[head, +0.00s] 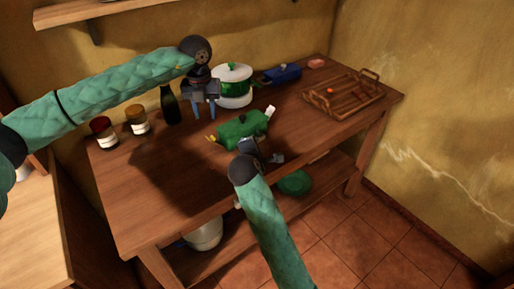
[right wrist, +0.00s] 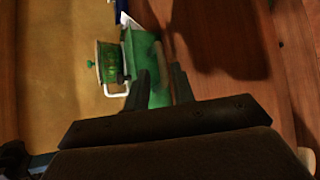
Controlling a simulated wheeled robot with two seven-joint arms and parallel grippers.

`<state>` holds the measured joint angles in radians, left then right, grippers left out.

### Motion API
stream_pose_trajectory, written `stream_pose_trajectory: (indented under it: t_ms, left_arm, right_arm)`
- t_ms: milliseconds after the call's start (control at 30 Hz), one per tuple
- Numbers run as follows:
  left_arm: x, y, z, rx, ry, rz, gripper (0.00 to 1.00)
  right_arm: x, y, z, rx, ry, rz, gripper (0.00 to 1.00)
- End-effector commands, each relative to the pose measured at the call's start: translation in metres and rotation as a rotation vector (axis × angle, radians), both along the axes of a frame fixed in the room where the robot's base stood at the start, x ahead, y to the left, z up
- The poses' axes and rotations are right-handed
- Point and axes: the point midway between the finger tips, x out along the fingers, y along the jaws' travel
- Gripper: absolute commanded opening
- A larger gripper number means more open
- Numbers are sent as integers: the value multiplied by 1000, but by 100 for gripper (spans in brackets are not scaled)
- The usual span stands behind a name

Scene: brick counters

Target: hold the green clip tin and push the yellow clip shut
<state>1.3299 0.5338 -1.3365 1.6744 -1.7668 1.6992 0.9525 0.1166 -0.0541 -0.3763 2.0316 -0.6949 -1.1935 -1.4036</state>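The green clip tin (head: 240,130) lies on the wooden table, with a yellow clip (head: 211,138) sticking out at its left end and a white clip (head: 270,110) raised at its right end. The tin (right wrist: 145,52) also shows in the right wrist view, ahead of the fingers. My left gripper (head: 204,111) hangs above and behind the tin's left end, fingers down, apart and empty. My right gripper (right wrist: 160,72) is at the tin's front side, fingers apart. Whether they touch the tin is unclear.
Behind the tin stand a white and green pot (head: 233,96), a blue box (head: 282,74) and a dark bottle (head: 170,106). Two jars (head: 137,120) are at the left. A slatted wooden tray (head: 372,98) is at the right. The table's front left is clear.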

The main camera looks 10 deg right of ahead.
Motion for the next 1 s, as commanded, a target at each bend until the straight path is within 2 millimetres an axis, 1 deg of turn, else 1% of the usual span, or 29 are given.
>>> stream_pose_trajectory:
  t_ms: [200,433,600,900,967,1000]
  left_arm:
    - [0,0,0,0,0,0,36]
    - [0,0,0,0,0,0,36]
    - [0,0,0,0,0,0,36]
    - [0,0,0,0,0,0,36]
    - [0,0,0,0,0,0,36]
    - [0,0,0,0,0,0,36]
  right_arm:
    - [27,-9,-12,0,1,-1,25]
    - [50,-18,-23,-1,-1,-2,25]
    - [58,-20,-27,1,0,-2,25]
    - [60,-21,-27,1,0,-2,25]
    - [60,-21,-27,1,0,-2,13]
    - [60,-21,-27,1,0,-2,5]
